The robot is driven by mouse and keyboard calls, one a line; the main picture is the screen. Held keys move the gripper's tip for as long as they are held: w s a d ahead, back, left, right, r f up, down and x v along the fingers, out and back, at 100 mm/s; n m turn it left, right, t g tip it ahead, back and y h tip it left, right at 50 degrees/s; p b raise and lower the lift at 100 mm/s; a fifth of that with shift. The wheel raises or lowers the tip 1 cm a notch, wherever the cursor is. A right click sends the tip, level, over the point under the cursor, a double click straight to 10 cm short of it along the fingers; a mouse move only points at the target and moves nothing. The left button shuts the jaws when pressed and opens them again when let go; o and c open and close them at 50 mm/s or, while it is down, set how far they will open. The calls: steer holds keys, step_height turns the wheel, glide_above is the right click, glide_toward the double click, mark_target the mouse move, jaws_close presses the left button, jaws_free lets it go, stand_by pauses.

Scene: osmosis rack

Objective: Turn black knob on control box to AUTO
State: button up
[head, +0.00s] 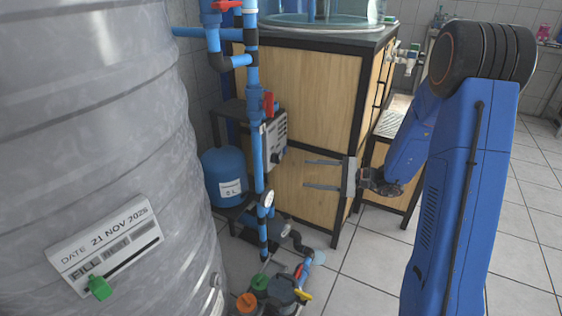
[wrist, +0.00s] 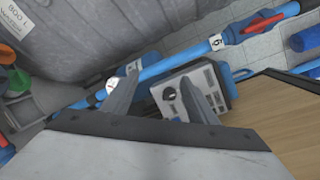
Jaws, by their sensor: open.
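The grey control box (head: 276,138) is mounted beside the blue pipe, in the middle of the head view. Its front also shows in the wrist view (wrist: 157,91), partly hidden by one finger. My gripper (head: 306,175) is open and empty, pointing left in front of the wooden cabinet. In the head view it is to the right of the box and slightly lower, apart from it.
The blue vertical pipe (head: 257,150) with red valve handles runs close by the box. A large grey tank (head: 100,130) fills the left. A blue pressure vessel (head: 224,170) stands behind the pipe. Pumps and fittings (head: 282,287) lie low in front. The wooden cabinet (head: 300,90) stands behind my gripper.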

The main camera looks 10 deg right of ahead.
mark_target(279, 160)
steer(key=w+d+f+m+t, duration=0.3)
steer(key=w+d+f+t, duration=0.1)
steer(key=w+d+f, duration=0.15)
steer(key=shift+h, duration=0.4)
steer(key=x, duration=1.2)
steer(key=r+x, duration=0.1)
steer(key=x, duration=0.5)
steer(key=shift+s+f, duration=0.1)
steer(key=shift+s, duration=0.05)
steer(key=c, duration=1.1)
